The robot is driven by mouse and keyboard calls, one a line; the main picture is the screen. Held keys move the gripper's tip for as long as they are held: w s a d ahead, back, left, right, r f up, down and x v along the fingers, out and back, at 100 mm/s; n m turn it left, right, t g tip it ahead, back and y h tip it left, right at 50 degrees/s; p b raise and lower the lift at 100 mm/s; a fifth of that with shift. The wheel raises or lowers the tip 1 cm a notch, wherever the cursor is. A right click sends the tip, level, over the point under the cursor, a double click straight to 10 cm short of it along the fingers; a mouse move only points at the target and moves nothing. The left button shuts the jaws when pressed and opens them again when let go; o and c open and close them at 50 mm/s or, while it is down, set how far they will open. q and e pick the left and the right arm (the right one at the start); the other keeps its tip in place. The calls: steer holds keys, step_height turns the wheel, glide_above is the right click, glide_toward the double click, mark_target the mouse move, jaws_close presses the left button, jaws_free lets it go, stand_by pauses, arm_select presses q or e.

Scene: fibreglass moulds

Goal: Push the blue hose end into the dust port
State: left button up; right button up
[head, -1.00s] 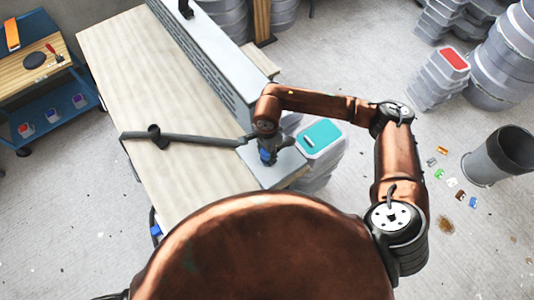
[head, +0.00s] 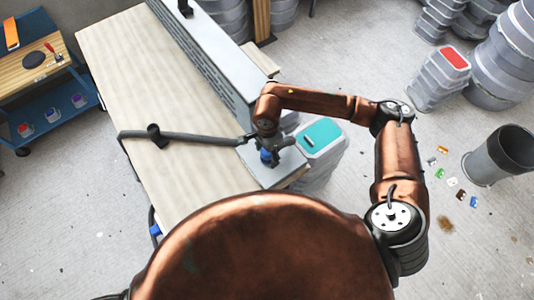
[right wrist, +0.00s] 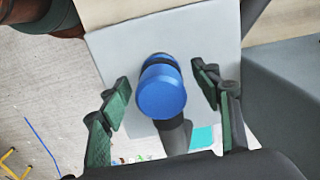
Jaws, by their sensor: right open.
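The blue hose end (right wrist: 162,92) sits over the grey metal plate in the right wrist view, its round face towards the camera. In the head view it is a small blue patch (head: 266,156) under my right gripper (right wrist: 166,94). The gripper is open, with a green-padded finger on each side of the blue piece and a gap at both. A dark grey tube (right wrist: 176,137) shows just below the blue piece; I cannot tell whether it is the dust port. How deep any fit is cannot be seen. The grey hose (head: 200,137) lies across the table. My left gripper is out of view.
The pale wooden table (head: 130,80) is mostly bare, with a long grey metal fence (head: 215,55) along its far side. A teal-lidded container (head: 321,133) stands close by the plate's corner. Stacked tubs and a grey bin (head: 490,160) stand on the floor at right.

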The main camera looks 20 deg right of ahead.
step_height(320, 180, up, 12)
steer(key=shift+w+f, duration=0.1)
steer(key=shift+f, duration=0.1)
stand_by(0.6)
